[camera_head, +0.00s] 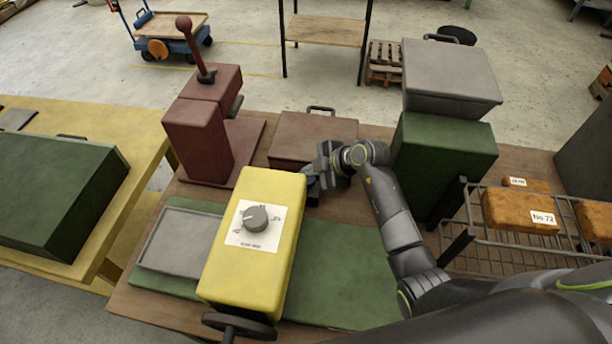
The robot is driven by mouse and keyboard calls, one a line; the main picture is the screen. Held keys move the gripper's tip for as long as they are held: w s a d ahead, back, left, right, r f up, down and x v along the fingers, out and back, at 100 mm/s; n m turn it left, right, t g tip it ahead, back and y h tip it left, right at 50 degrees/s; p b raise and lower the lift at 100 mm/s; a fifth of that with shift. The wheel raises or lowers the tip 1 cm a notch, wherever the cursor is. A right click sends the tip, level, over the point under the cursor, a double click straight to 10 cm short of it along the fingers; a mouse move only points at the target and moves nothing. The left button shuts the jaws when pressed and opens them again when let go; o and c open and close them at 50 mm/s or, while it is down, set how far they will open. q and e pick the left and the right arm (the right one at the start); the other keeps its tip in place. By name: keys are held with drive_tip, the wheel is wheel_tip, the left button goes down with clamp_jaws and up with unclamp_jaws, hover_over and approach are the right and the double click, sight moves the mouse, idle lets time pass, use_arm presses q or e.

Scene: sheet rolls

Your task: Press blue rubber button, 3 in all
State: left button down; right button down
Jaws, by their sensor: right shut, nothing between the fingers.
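I see no blue rubber button in this view. A yellow box (226,270) with a grey dial (255,218) on a white label stands on the green mat (340,270) of the wooden table. My right gripper (311,190) is at the far right corner of the yellow box, shut and empty. Its fingertips are small and partly dark against the box, so I cannot tell whether they touch anything. The box's far side is hidden. My left gripper is not in view.
A grey tray (180,240) lies left of the yellow box. A dark red lever press (198,140) and a brown lidded box (290,137) stand behind. A green box (440,160) under a grey case and a wire rack (490,238) with orange blocks stand right.

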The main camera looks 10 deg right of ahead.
sight(310, 178)
drive_tip(key=shift+f+b, duration=0.35)
drive_tip(key=shift+f, duration=0.6)
idle(0.5)
idle(0.3)
drive_tip(key=shift+r+p, duration=1.4)
drive_tip(key=shift+p, duration=0.15)
wheel_tip(310, 178, up, 5)
drive_tip(key=p, duration=0.6)
drive_tip(key=shift+r, duration=0.1)
